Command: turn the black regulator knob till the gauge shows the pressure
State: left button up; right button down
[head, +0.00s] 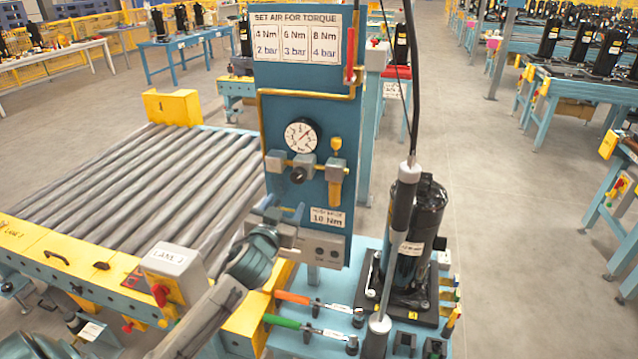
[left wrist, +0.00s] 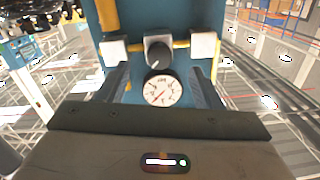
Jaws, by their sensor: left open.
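The black regulator knob (head: 298,174) sits on the blue panel (head: 285,105), below the round white gauge (head: 301,135). The gauge's red needle points to the upper right in the head view; its numbers are too small to read. My left gripper (head: 285,212) is open and empty, in front of the panel and below the knob. In the left wrist view, the knob (left wrist: 158,54) and gauge (left wrist: 161,90) appear between the spread fingers (left wrist: 160,85), with the knob above the gauge. The fingers look apart from the knob. My right gripper is out of view.
A sign (head: 297,42) pairs 4, 6 and 8 Nm with 2, 3 and 4 bar. A lower label (head: 328,217) reads 10 Nm. A hanging driver (head: 402,205) and black compressor (head: 425,230) stand right of the panel. A roller conveyor (head: 150,185) lies left.

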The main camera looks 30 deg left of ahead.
aim_at(297, 179)
pick_arm(q)
jog(key=w, duration=0.1)
jog(key=w+r+p, duration=0.1)
jog(key=w, duration=0.1)
jog(key=w+a+r+p, duration=0.1)
jog(key=shift+w, duration=0.25)
jog(key=p+x, duration=0.1)
jog(key=x, duration=0.4)
jog(key=shift+w+p, duration=0.1)
jog(key=shift+p, duration=0.2)
jog(key=shift+w+f, duration=0.15)
jog(key=shift+w, duration=0.3)
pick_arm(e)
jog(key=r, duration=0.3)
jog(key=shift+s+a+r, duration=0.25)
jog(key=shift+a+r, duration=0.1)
pick_arm(q)
jog(key=c, duration=1)
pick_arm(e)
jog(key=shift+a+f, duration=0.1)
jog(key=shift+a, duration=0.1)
